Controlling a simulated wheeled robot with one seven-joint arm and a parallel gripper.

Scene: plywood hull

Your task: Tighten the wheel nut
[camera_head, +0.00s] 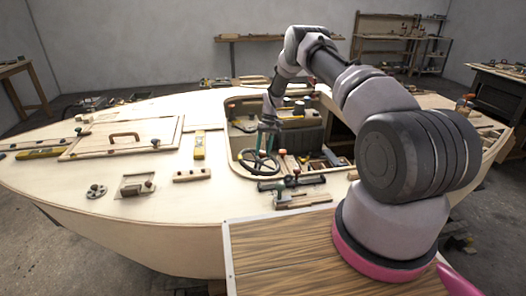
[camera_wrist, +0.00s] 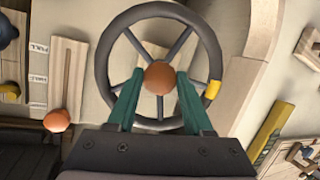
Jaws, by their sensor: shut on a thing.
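The steering wheel (camera_wrist: 104,62) is a dark grey ring with several spokes and a yellow mark on its right rim in the wrist view. It also shows in the head view (camera_head: 259,162), at the front left of the cockpit opening. The wheel nut (camera_wrist: 159,78) is an orange-brown round knob at the wheel's hub. My gripper (camera_wrist: 160,88) has green fingers that are shut on the wheel nut, one on each side. In the head view my gripper (camera_head: 267,138) comes down over the wheel's middle. The nut's underside and thread are hidden.
A lever with an orange knob (camera_wrist: 57,120) stands beside a labelled slot plate left of the wheel. A yellow level (camera_wrist: 271,132) lies to the right.

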